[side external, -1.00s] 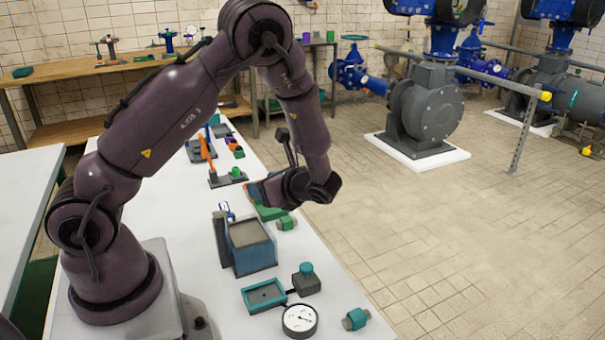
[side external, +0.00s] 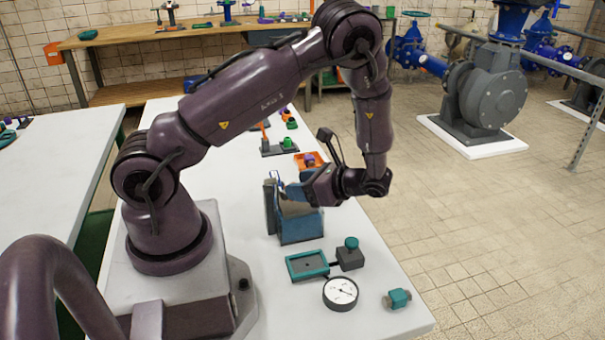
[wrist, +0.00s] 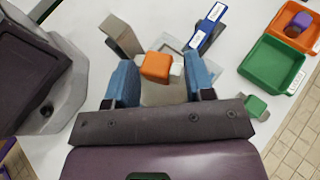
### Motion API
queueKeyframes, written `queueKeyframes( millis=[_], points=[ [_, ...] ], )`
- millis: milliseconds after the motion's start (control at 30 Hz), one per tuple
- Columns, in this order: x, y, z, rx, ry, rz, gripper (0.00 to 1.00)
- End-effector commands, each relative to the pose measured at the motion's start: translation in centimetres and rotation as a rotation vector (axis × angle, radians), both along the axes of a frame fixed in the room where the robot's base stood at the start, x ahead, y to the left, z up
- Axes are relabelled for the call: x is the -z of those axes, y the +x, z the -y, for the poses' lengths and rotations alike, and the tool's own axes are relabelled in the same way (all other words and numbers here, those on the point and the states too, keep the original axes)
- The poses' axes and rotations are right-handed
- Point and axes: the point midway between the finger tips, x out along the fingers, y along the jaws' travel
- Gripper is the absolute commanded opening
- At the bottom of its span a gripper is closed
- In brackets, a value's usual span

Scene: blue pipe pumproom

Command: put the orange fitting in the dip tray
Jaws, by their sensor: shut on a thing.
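My gripper (side external: 288,194) is over the blue open-topped box (side external: 302,230), with its fingers low near the box's rim. In the wrist view the blue fingers of my gripper (wrist: 160,74) are shut on the orange fitting (wrist: 155,66), a small block with a pale end. A pale grey surface shows beneath the fitting; I cannot tell how far below it is. The fitting is hidden in the side view. No visible label names the dip tray; the blue box may be it. A smaller teal-rimmed tray (side external: 290,264) stands in front of the box.
A grey upright panel (wrist: 122,33) and a labelled blue piece (wrist: 207,30) stand close beside the fingers. A green tray (wrist: 271,67) and an orange tray (wrist: 277,22) lie right. A knobbed block (side external: 350,257), gauge (side external: 341,293) and teal fitting (side external: 398,299) sit near the front.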

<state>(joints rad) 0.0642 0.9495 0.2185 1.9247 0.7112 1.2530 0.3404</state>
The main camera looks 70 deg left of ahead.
Motion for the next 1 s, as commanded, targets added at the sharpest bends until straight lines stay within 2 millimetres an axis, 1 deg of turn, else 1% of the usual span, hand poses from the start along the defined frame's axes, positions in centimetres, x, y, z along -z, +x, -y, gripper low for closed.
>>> queueKeyframes(
  millis=[100, 200, 667, 1000],
  points=[
    [0.7, 0.0, 0.0, -0.001, 0.0, -0.001, 0.09],
    [1.0, 0.0, 0.0, -0.001, 0.0, -0.001, 0.09],
    [1.1, 0.0, 0.0, 0.0, 0.0, 0.0, 0.09],
    [1.7, 0.0, 0.0, 0.0, 0.0, -0.001, 0.09]
  ],
)
